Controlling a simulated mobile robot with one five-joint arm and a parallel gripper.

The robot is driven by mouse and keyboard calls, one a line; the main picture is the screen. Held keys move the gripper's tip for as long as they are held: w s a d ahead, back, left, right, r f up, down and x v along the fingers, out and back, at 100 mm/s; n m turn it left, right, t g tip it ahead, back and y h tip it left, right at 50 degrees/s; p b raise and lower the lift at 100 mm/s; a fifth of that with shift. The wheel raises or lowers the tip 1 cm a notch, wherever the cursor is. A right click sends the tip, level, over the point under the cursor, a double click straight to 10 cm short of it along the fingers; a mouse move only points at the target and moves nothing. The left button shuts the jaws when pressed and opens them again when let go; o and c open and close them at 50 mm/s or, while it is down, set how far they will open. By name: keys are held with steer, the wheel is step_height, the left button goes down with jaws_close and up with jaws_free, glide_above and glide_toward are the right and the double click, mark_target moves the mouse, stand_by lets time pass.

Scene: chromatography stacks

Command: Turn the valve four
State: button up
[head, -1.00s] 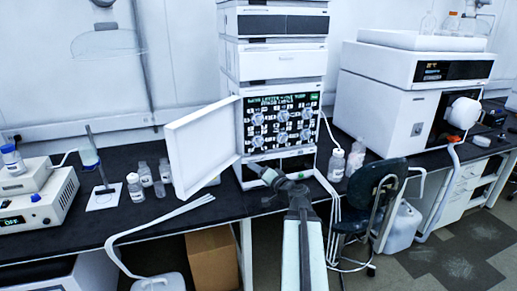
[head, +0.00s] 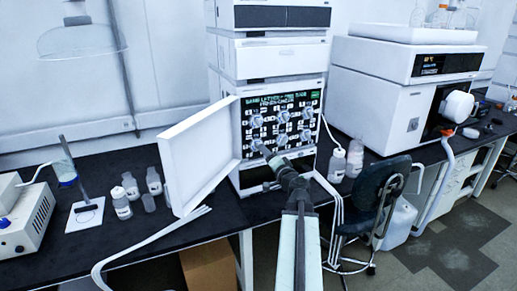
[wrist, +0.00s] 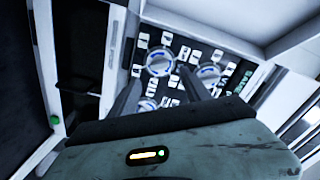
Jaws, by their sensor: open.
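The valve panel (head: 268,125) is black with a green text line along its top and two rows of three round valve knobs. The labels are too small to read, so I cannot tell by number which one is valve four. The lower left knob (head: 257,145) is just above my gripper (head: 268,153), which reaches up to the panel's lower edge. In the wrist view, my gripper (wrist: 160,76) is open, with a pale round knob (wrist: 159,62) showing between its fingertips. Contact cannot be told. Another knob (wrist: 208,73) is to the right.
A white door (head: 200,155) stands open left of the panel. Bottles (head: 346,160) stand right of the stack, and several small bottles (head: 131,186) stand to the left. White tubes hang over the black bench edge. A dark chair (head: 375,195) is at the right.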

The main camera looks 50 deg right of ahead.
steer(key=x, duration=0.6)
steer(key=shift+w+d, duration=0.15)
steer(key=shift+w, duration=0.05)
steer(key=c, duration=1.1)
steer(key=shift+o, duration=0.2)
steer(key=shift+m, duration=0.4)
steer(key=m, duration=1.1)
steer(key=shift+f, duration=0.25)
steer(key=o, duration=1.1)
steer(key=shift+c, duration=0.2)
